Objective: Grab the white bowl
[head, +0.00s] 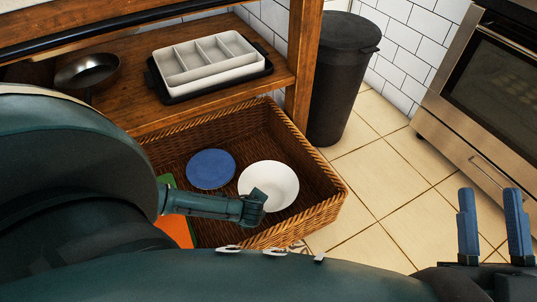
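The white bowl (275,179) lies in a wicker basket (318,196), to the right of a blue plate. The end of my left arm, with what looks like the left gripper (253,205), is over the basket and overlaps the bowl's lower left edge in the picture. I cannot tell if it touches the bowl, and its finger opening does not show. My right gripper (493,222) is at the lower right, away from the basket. Its two blue fingers point up and are apart, with nothing between them.
The blue plate (210,169) and an orange and green item (175,229) lie in the basket. The wooden shelf (145,118) above holds a pan (88,70) and a divided tray (205,77). A dark bin (340,80) and an oven (495,80) stand beyond clear floor tiles.

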